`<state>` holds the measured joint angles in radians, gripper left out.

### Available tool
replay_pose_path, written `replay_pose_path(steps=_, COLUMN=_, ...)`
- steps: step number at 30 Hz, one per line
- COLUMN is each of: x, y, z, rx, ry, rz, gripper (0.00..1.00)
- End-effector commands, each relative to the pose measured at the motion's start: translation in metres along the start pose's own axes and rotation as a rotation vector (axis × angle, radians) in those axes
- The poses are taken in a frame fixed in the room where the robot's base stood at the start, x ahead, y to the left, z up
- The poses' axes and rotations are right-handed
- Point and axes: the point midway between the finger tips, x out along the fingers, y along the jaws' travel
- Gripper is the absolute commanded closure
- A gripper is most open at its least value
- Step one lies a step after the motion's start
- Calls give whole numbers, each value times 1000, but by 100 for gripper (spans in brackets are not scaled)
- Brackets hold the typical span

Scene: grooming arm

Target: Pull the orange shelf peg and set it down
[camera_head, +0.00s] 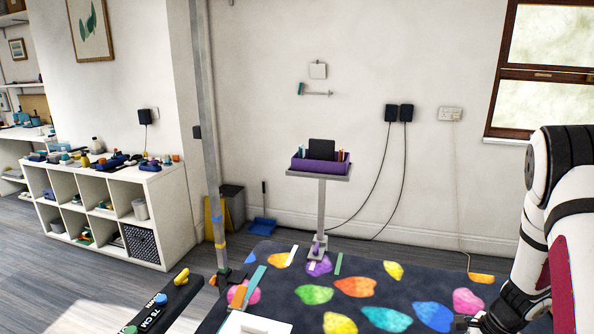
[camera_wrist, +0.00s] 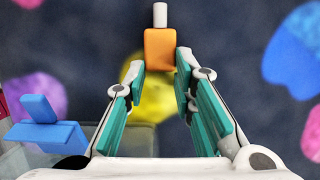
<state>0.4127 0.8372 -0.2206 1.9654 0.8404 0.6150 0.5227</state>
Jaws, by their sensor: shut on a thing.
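The orange shelf peg (camera_wrist: 159,50) is an orange block with a pale pin pointing to the top of the wrist view. My gripper (camera_wrist: 160,68) is shut on it, with a teal-padded finger on either side. The blurred dark rug with coloured patches lies behind the peg. A blue peg (camera_wrist: 48,125) shows at the left of the wrist view, apart from my fingers. In the head view my arm is at the right edge, and I cannot make out the held peg.
A black board (camera_head: 165,305) marked "75 CM" with coloured pegs is at the lower left. The patterned rug (camera_head: 290,283) is largely clear. A purple bin (camera_head: 320,166) stands on a post by the wall. A white cube shelf (camera_head: 100,215) is at the left.

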Motion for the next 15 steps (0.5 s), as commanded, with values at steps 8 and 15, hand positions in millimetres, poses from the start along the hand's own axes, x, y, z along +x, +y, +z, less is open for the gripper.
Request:
replay_pose_path(steps=8, x=0, y=0, z=0, rx=0, ry=0, rz=0, gripper=100)
replay_pose_path(steps=15, x=-8, y=0, z=2, rx=0, ry=0, rz=-1, gripper=100)
